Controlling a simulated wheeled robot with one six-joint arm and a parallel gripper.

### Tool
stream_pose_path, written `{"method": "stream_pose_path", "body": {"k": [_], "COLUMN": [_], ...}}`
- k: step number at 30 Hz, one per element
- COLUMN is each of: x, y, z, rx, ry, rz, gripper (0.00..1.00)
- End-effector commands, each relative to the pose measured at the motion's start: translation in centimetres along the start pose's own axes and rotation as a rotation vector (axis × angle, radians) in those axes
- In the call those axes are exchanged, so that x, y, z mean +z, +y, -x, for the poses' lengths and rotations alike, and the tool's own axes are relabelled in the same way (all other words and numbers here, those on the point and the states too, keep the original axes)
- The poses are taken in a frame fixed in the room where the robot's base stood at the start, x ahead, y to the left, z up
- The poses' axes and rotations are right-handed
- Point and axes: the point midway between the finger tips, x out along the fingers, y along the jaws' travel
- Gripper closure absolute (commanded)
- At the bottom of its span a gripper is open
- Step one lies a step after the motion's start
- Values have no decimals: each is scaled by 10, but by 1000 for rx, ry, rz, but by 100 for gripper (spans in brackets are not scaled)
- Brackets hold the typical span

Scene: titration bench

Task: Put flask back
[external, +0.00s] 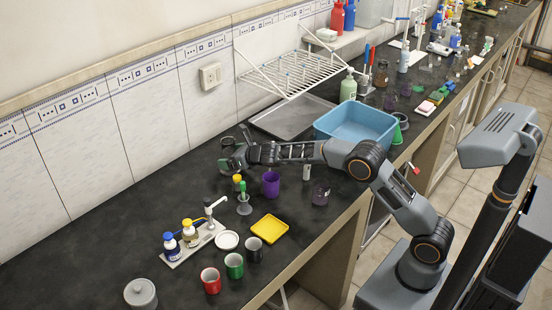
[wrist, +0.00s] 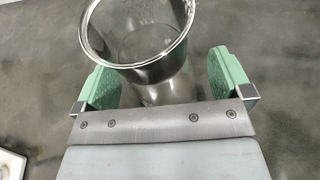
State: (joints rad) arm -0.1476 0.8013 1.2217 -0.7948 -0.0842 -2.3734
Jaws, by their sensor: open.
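A clear glass flask (wrist: 150,50) stands on the dark bench in the wrist view, its round rim towards the camera. My gripper (wrist: 166,80) is open, with one green finger pad on each side of the flask's lower part. I see no clear contact between the pads and the glass. In the external view my gripper (external: 231,158) is low over the bench near the tiled wall, at the end of my outstretched arm. The flask is mostly hidden there by the gripper.
A grey tray (external: 292,117) and a blue basin (external: 357,123) lie to the right of the gripper. A purple cup (external: 271,184) stands close in front. A white stand with small bottles (external: 195,244), a yellow tray (external: 269,228) and several mugs are nearer. The bench left of the gripper is clear.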

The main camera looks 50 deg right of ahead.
Motion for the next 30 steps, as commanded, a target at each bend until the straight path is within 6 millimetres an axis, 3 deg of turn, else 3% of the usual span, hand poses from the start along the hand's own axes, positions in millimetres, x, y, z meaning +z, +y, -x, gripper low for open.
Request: {"method": "stream_pose_path", "body": {"k": [3,21,30], "x": [-2,-3,-3], "y": [0,-3,-3], "z": [0,114,136], "rx": [0,0,0], "ry": [0,-1,0], "rz": [0,0,-1], "gripper": [3,3,3]}}
